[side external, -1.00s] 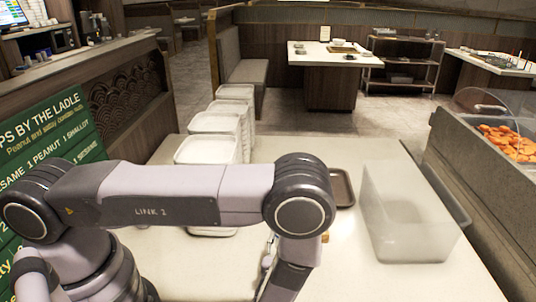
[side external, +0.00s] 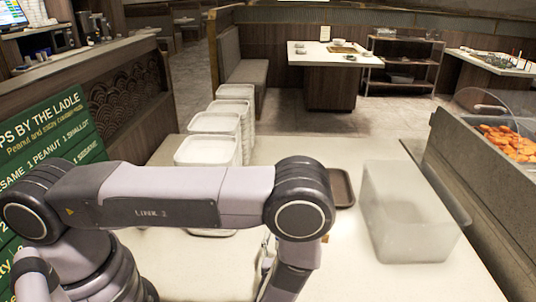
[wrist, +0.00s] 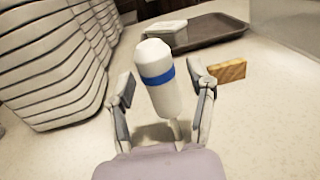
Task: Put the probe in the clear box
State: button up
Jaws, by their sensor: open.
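The probe (wrist: 160,80) looks like a white cylinder with a blue band and a thin stem. In the wrist view it stands, slightly tilted in the picture, between the two fingers of my gripper (wrist: 162,92). The fingers are open, with a gap visible on each side of it. The probe is hidden behind my arm in the side view, where only part of my gripper (side external: 267,256) shows. The clear box (side external: 408,225) stands on the counter to the right and looks empty; a see-through wall at the wrist view's top right (wrist: 288,22) seems to be part of it.
Stacks of white trays (side external: 207,150) stand left, close to my gripper in the wrist view (wrist: 50,65). A dark tray (side external: 342,188) lies behind, near a white item (wrist: 166,29). A small wooden block (wrist: 228,71) is right of my fingers. The counter before the box is clear.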

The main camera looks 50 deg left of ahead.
jog(key=v, duration=0.6)
jog(key=shift+s+d, duration=0.25)
jog(key=shift+s+r, duration=0.15)
jog(key=shift+r, duration=0.1)
jog(key=s+a+r+n+g+y, duration=0.1)
jog(key=a+r+n+g, duration=0.6)
jog(key=r, duration=0.3)
jog(key=s+a+r+n+g, duration=0.1)
jog(key=a+r+n+g, duration=0.3)
jog(key=r+n+g, duration=0.35)
jog(key=s+a+r+n+t+h, duration=0.4)
jog(key=s+r+n+t+h, duration=0.1)
jog(key=s+r+n+h, duration=0.6)
jog(key=s+r+n, duration=0.2)
jog(key=s+r, duration=0.1)
jog(key=r, duration=0.1)
jog(key=shift+r+n+h, duration=0.35)
jog(key=shift+r+h, duration=0.05)
jog(key=shift+o, duration=0.5)
jog(key=shift+s+r+t, duration=0.2)
jog(key=shift+s+t, duration=0.1)
jog(key=shift+t, duration=0.15)
